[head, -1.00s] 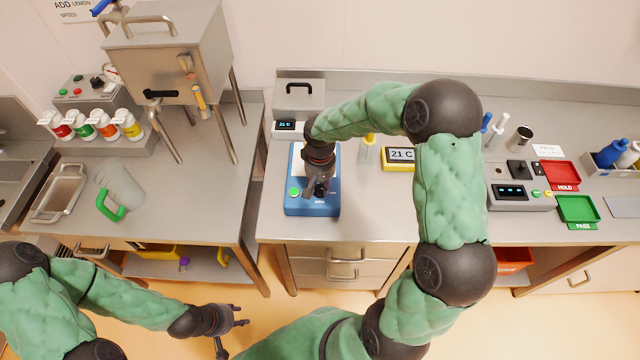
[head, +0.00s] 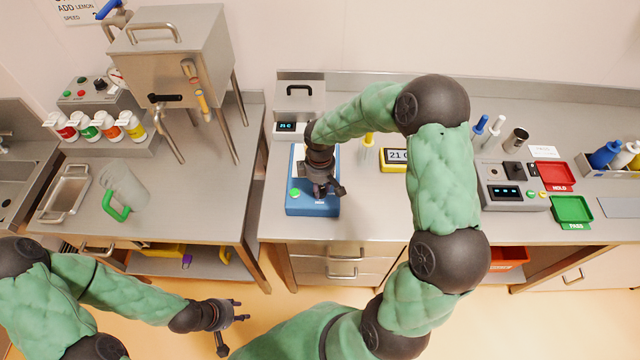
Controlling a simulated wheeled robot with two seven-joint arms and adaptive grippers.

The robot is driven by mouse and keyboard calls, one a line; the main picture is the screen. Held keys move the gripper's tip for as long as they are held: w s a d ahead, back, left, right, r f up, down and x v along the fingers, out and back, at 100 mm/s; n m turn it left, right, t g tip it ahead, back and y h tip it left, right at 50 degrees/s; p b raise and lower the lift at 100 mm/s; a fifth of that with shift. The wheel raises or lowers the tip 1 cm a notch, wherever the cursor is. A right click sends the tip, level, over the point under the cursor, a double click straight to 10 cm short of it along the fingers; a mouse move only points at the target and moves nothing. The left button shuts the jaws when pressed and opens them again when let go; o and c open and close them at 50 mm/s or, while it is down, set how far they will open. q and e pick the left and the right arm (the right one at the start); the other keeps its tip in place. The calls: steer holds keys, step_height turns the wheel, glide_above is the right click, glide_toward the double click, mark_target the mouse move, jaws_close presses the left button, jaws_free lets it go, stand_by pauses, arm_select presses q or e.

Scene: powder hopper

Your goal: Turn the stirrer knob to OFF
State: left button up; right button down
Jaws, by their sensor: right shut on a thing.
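The blue stirrer (head: 314,209) stands on the middle counter, with a green button (head: 295,193) on the left of its front. My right gripper (head: 323,191) is over the right part of the stirrer's front, pointing down. It is shut on the stirrer's knob, which the fingers mostly hide, so its setting cannot be read. My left gripper (head: 232,313) is away from the counters, low in front of the cabinets, with its fingers apart and nothing between them.
A yellow-framed display (head: 396,158) stands right of the stirrer, partly behind my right arm. A steel hopper (head: 172,55) stands on the left counter beside a clear jug (head: 125,185) with a green handle. Red (head: 556,173) and green (head: 572,209) trays lie at right.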

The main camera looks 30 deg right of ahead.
steer(key=n+p, duration=0.3)
steer(key=n, duration=0.3)
steer(key=shift+r, duration=0.1)
steer(key=n+p, duration=0.2)
steer(key=n, duration=0.2)
steer(key=shift+n, duration=0.4)
steer(key=shift+n+p, duration=0.8)
steer(key=shift+n, duration=0.3)
steer(key=c, duration=0.9)
jaws_free()
